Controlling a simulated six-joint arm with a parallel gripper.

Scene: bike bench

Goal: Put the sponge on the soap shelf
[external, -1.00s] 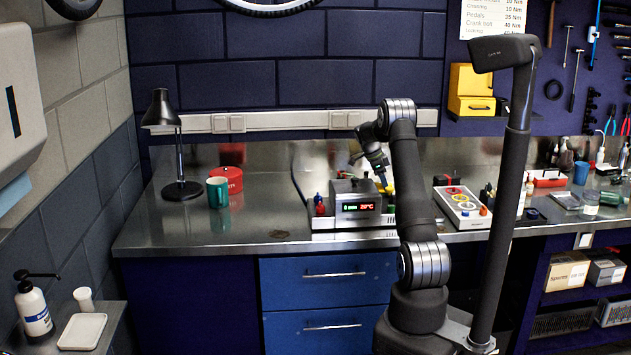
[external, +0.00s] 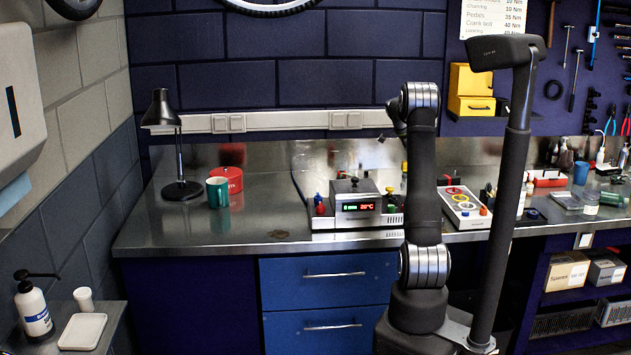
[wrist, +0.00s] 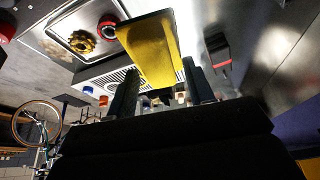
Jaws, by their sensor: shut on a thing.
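In the wrist view a yellow sponge (wrist: 151,48) with a dark edge lies between the two dark fingers of my gripper (wrist: 160,80), which is shut on it. In the external view my arm hides most of the gripper; a small yellow patch (external: 404,169) beside the arm may be the sponge. The soap shelf (external: 111,322) is the low metal shelf at the bottom left, far from my gripper. On it stand a pump bottle (external: 34,308), a white cup (external: 84,299) and a white dish (external: 82,331), which looks empty.
The bench's front left is clear.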

